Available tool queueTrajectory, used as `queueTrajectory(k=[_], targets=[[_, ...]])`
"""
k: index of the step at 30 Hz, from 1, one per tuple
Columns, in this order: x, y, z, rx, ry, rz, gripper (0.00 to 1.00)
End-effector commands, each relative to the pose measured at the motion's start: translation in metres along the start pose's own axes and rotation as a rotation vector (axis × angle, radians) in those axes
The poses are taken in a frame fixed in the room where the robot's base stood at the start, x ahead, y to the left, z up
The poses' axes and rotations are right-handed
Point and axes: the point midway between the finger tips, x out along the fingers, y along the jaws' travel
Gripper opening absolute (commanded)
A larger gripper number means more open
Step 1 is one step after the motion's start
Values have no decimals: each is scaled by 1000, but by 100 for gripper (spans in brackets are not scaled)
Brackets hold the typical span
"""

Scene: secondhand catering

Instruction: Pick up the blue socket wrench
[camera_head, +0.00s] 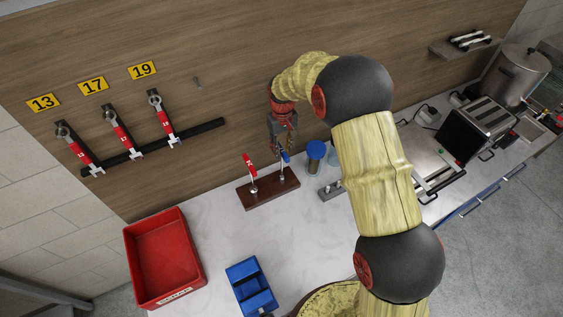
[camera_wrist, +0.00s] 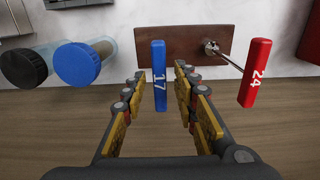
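The blue socket wrench (camera_head: 284,157) stands in a dark wooden block (camera_head: 258,192) on the worktop. In the wrist view its blue handle, marked 17 (camera_wrist: 159,76), lies between my gripper's fingers (camera_wrist: 160,97), with a gap on both sides. My gripper (camera_head: 283,148) is open and comes from above at the wall side. A red socket wrench (camera_head: 250,166) marked 24 (camera_wrist: 255,72) stands in the same block, to the left in the head view. The lower part of the blue wrench is hidden in the wrist view.
A blue-capped jar (camera_head: 316,152) stands close right of the block. A red bin (camera_head: 164,260) and a blue tray (camera_head: 250,285) are on the worktop. Red-handled wrenches (camera_head: 122,135) hang on the wall rail at left. A toaster (camera_head: 478,128) stands at right.

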Motion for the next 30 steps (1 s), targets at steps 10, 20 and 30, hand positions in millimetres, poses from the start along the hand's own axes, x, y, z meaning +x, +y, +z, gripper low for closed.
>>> queueTrajectory(k=[10, 20, 30], targets=[[31, -1, -2, -5, -6, -1, 29], [73, -1, -1, -4, -7, -1, 29], [82, -1, -2, -4, -4, -1, 29]])
